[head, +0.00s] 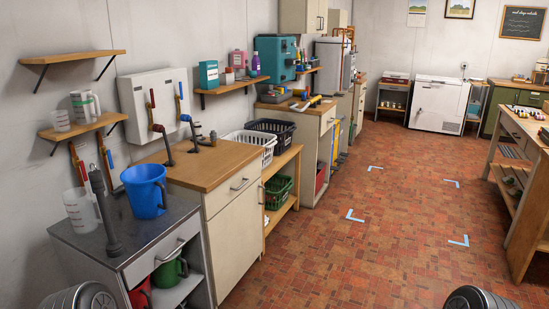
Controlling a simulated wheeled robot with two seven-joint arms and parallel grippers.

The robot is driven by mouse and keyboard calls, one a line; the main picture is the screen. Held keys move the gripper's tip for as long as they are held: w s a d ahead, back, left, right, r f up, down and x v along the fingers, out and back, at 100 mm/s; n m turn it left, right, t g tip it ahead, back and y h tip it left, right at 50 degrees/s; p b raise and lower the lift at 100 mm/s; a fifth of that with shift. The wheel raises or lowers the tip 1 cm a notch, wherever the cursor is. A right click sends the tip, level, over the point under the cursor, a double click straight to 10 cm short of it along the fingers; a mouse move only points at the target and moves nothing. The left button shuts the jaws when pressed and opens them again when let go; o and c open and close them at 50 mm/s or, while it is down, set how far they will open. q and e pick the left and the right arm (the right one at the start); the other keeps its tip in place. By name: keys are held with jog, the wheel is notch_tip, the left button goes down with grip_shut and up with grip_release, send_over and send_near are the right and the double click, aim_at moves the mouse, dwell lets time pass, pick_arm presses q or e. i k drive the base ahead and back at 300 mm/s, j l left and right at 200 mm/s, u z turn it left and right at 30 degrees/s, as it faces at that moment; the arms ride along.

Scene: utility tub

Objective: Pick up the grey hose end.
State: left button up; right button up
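A dark grey tube-like piece (106,215), which looks like the grey hose end, stands steeply tilted on the dark worktop (150,240) of the low cabinet at the near left. It is thicker at its lower end. A blue jug (145,190) stands just right of it and a clear measuring jug (80,212) just left of it. Whether it joins a hose behind is too small to tell. Neither of my grippers is in view; only rounded grey parts of my arms show at the bottom edge.
A wooden-topped cabinet (222,165) with dark pipe fittings (205,137) stands to the right of the worktop. A small wall shelf (82,127) hangs above. Baskets stand farther along. The tiled floor (350,240) is open, with a wooden bench (525,205) at the right.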

aim_at(214, 136)
jog(key=i+l+z, duration=0.3)
jog(key=i, duration=0.75)
jog(key=i+z, duration=0.25)
jog(key=i, duration=0.85)
jog(key=i+l+u, duration=0.1)
jog(key=i+u, duration=0.15)
jog(key=i, duration=0.25)
jog(key=i+l+u, duration=0.2)
jog(key=i, duration=0.3)
jog(key=i+l+u, duration=0.25)
jog(key=i, duration=0.2)
jog(key=i+l+u, duration=0.25)
jog(key=i, duration=0.2)
jog(key=i+l+u, duration=0.55)
jog(key=l, duration=0.15)
jog(key=i+l+u, duration=0.25)
jog(key=l, duration=0.15)
